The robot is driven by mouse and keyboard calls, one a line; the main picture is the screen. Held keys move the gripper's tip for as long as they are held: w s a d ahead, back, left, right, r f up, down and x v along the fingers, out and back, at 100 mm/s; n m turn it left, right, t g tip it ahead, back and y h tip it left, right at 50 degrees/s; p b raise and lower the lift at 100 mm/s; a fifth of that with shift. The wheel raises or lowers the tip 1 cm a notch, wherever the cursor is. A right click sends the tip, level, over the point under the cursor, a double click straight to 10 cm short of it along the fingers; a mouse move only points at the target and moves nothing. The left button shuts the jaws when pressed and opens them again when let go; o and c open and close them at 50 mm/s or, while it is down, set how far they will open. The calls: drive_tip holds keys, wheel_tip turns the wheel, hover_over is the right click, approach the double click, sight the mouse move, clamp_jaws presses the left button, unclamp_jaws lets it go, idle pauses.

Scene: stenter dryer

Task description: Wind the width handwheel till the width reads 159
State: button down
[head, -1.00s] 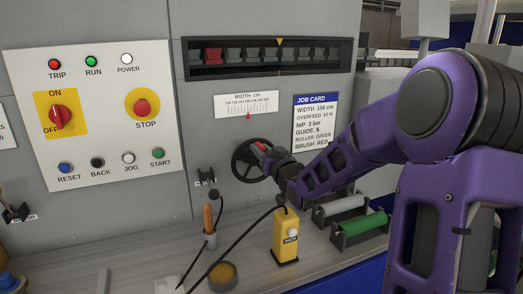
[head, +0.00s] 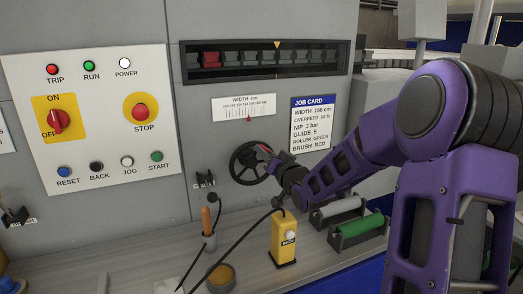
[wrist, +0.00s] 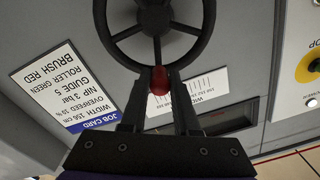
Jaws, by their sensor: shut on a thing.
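The width handwheel (head: 247,166) is a black spoked wheel on the grey machine front. My gripper (head: 268,153) comes from the right and is shut on its red crank knob, at the wheel's upper right. In the wrist view the red knob (wrist: 159,81) sits between my two fingertips, with the wheel (wrist: 113,37) beyond it. The white width scale (head: 230,107) is above the wheel, with a red pointer (head: 249,118) right of its middle. Its figures are too small to read surely. The job card (head: 314,122) shows width 156 cm.
The switch panel (head: 115,170) with lamps and a red STOP button is at left. On the ledge stand a yellow box (head: 284,243) with a black cable, an orange-handled tool (head: 207,221), and grey (head: 337,211) and green (head: 360,226) rollers, below my arm.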

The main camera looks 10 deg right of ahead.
drive_tip(key=shift+w+d+f+m+p, duration=0.1)
drive_tip(key=shift+d+f+m+p, duration=0.4)
drive_tip(key=shift+m, duration=0.9)
drive_tip(key=shift+w+d+f+m+p, duration=0.15)
drive_tip(key=shift+d+f+m+p, duration=0.4)
drive_tip(key=shift+m, duration=0.85)
drive_tip(key=shift+w+d+f+m+p, duration=0.1)
drive_tip(key=shift+d+f+m+p, duration=0.15)
drive_tip(key=shift+d+m, duration=0.8)
drive_tip(key=shift+a+m, duration=0.4)
drive_tip(key=shift+m, duration=0.05)
drive_tip(key=shift+f, duration=0.1)
drive_tip(key=c, duration=0.7)
unclamp_jaws()
drive_tip(key=shift+o, duration=0.2)
drive_tip(key=v, duration=1.7)
drive_tip(key=shift+s+f, duration=0.15)
drive_tip(key=shift+s, duration=0.05)
drive_tip(key=shift+a, duration=0.1)
